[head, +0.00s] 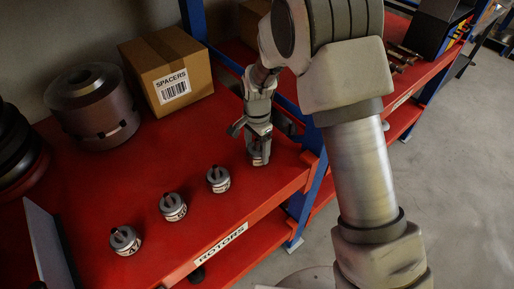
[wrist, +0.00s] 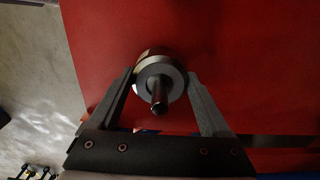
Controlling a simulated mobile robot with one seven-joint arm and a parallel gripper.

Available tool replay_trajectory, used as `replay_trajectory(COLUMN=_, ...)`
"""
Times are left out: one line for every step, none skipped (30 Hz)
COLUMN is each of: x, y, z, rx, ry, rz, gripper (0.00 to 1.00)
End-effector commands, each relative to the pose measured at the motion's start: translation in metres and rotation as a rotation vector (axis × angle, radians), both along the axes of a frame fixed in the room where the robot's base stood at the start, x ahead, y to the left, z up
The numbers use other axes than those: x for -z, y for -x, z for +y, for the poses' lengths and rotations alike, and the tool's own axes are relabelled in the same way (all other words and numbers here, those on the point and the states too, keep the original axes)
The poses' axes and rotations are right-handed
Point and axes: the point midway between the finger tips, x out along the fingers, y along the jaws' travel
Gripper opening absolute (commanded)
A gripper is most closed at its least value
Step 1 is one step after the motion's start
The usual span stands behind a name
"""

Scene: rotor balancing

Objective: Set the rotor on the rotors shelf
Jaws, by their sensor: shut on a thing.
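My gripper (head: 259,150) is at the right end of the red rotors shelf (head: 150,166), pointing down. It is shut on a small grey rotor (wrist: 161,80), which shows between the two fingers in the wrist view with its shaft toward the camera. In the head view the fingers partly hide this rotor. It is at or just above the shelf surface; I cannot tell whether it touches. The shelf carries a white ROTORS label (head: 221,243) on its front edge. Three similar rotors stand in a row to the left: the near one (head: 125,241), the middle one (head: 173,207) and the far one (head: 218,180).
A cardboard SPACERS box (head: 167,72) stands at the back, beside a large dark metal cylinder (head: 92,104). Dark discs (head: 14,150) and a grey upright plate (head: 48,245) are at the left. A blue post (head: 193,20) rises behind the shelf. The shelf between box and rotors is bare.

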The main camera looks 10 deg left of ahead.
Motion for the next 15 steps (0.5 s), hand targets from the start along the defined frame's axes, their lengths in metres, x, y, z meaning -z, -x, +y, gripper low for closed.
replay_trajectory(x=-0.0004, y=-0.0012, z=0.0004, rx=0.0, ry=-0.002, rz=-0.003, gripper=0.0)
replay_trajectory(x=0.0006, y=-0.0012, z=0.0004, rx=0.0, ry=-0.002, rz=-0.003, gripper=0.0)
replay_trajectory(x=0.0011, y=-0.0002, z=-0.0001, rx=0.0, ry=0.0, rz=0.0, gripper=0.89)
replay_trajectory(x=0.001, y=-0.0002, z=-0.0001, rx=0.0, ry=0.0, rz=0.0, gripper=0.94)
replay_trajectory(x=0.001, y=-0.0001, z=-0.0001, rx=0.0, ry=0.0, rz=0.0, gripper=1.0)
replay_trajectory(x=0.001, y=-0.0001, z=-0.0001, rx=0.0, ry=0.0, rz=0.0, gripper=1.0)
replay_trajectory(x=0.001, y=-0.0001, z=-0.0001, rx=0.0, ry=0.0, rz=0.0, gripper=1.0)
replay_trajectory(x=0.001, y=-0.0001, z=-0.0001, rx=0.0, ry=0.0, rz=0.0, gripper=1.0)
replay_trajectory(x=0.0009, y=-0.0001, z=-0.0001, rx=0.0, ry=0.0, rz=0.0, gripper=1.0)
replay_trajectory(x=0.0009, y=-0.0001, z=-0.0001, rx=0.0, ry=0.0, rz=0.0, gripper=1.0)
replay_trajectory(x=0.0009, y=-0.0001, z=-0.0001, rx=0.0, ry=0.0, rz=0.0, gripper=1.0)
replay_trajectory(x=0.0003, y=-0.0001, z=-0.0001, rx=0.0, ry=0.0, rz=0.0, gripper=1.0)
replay_trajectory(x=-0.0008, y=-0.0002, z=-0.0001, rx=0.0, ry=0.0, rz=0.0, gripper=1.0)
replay_trajectory(x=-0.0022, y=-0.0004, z=0.0, rx=0.0, ry=-0.001, rz=-0.001, gripper=1.0)
replay_trajectory(x=-0.0052, y=-0.0006, z=0.0002, rx=0.0, ry=0.0, rz=-0.001, gripper=1.0)
